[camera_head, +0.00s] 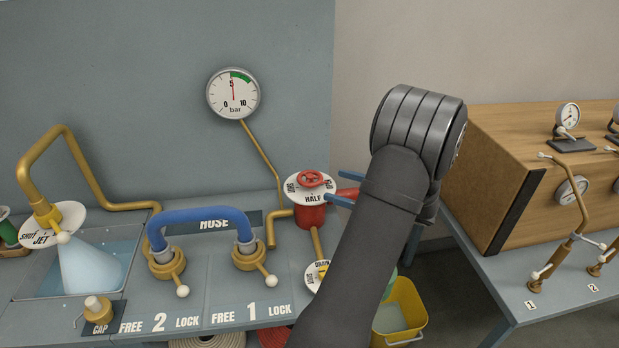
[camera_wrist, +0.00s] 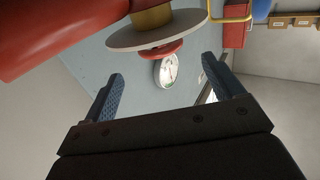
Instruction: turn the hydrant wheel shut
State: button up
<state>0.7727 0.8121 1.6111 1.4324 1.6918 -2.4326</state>
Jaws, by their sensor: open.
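The red hydrant wheel (camera_head: 312,178) sits above a white dial disc (camera_head: 309,198) on the red hydrant body (camera_head: 310,215). HALF reads at the disc's front; the wheel's pointer is too small to read. My gripper (camera_head: 345,187) is open and empty, its blue fingers just right of the wheel and apart from it. In the wrist view, the wheel (camera_wrist: 155,54) and disc (camera_wrist: 165,30) show upside down, above the gap between the open fingers (camera_wrist: 163,86). My arm hides part of the area right of the hydrant.
A pressure gauge (camera_head: 233,94) on the wall points near 5. A blue hose (camera_head: 200,216) arches between two brass couplings. At left, a nozzle (camera_head: 45,216) gives a pale cone of spray (camera_head: 88,268). A yellow bucket (camera_head: 404,310) stands below right.

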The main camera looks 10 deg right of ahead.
aim_at(308, 170)
jog(key=x, duration=0.9)
jog(key=shift+a, duration=0.15)
jog(key=c, duration=1)
jog(key=shift+t, duration=0.3)
jog(key=m+t+h, duration=0.5)
jog(key=h, duration=0.1)
jog(key=m+t+h, duration=0.1)
jog(key=m+h, duration=0.1)
jog(key=h, duration=0.2)
jog(key=m+t+h, duration=0.1)
jog(key=m+h, duration=0.2)
jog(key=shift+h, duration=0.4)
jog(key=shift+m+h, duration=0.4)
jog(key=shift+m, duration=0.1)
